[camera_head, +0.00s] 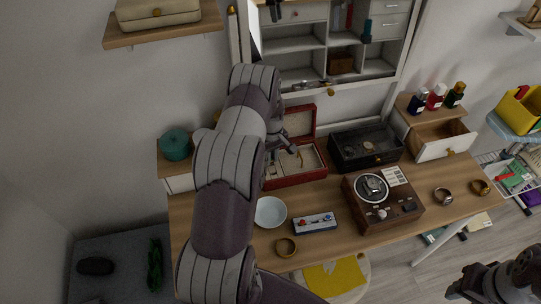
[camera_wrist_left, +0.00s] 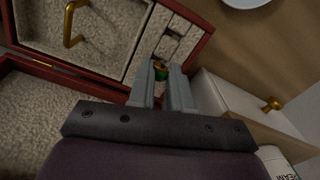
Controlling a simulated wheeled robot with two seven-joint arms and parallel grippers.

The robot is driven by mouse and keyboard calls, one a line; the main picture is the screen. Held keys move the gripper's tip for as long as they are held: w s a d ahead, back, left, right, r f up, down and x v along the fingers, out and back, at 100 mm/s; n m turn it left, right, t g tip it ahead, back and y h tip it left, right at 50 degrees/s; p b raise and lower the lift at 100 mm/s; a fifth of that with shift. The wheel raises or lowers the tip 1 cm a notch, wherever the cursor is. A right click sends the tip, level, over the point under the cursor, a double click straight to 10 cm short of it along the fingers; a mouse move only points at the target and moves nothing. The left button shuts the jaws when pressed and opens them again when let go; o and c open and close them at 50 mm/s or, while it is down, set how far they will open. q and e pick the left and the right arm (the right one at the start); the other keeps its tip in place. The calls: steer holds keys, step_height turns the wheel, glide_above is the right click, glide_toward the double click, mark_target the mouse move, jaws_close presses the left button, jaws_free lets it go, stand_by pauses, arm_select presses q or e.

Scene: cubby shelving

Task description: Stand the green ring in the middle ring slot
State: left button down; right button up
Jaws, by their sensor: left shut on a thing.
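The green ring (camera_wrist_left: 161,72), a gold band with a green stone, is between the fingertips of my left gripper (camera_wrist_left: 160,74). In the left wrist view it is over the ring-slot strip (camera_wrist_left: 179,26) of the open red jewelry box (camera_wrist_left: 201,44). Two slots show beyond the fingertips; the nearer part of the strip is hidden. I cannot tell whether the ring touches a slot. In the head view the box (camera_head: 316,176) stands open on the table, and my left arm hides the ring. My right gripper (camera_head: 492,290) is at the lower right, away from the table; its fingers are unclear.
A gold piece (camera_wrist_left: 73,24) lies in the box's large compartment. A black case (camera_head: 366,148), a watch player box (camera_head: 384,205), a white bowl (camera_head: 270,212) and a patterned tin (camera_head: 314,223) stand nearby.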

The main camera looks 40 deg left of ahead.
arm_select(q)
steer(key=shift+f+b, duration=0.55)
steer(key=shift+f, duration=0.25)
steer(key=c, duration=1)
jaws_free()
step_height(320, 180, up, 13)
steer(key=shift+w+f+b, duration=0.1)
steer(key=shift+f+b, duration=0.05)
steer(key=shift+b, duration=0.9)
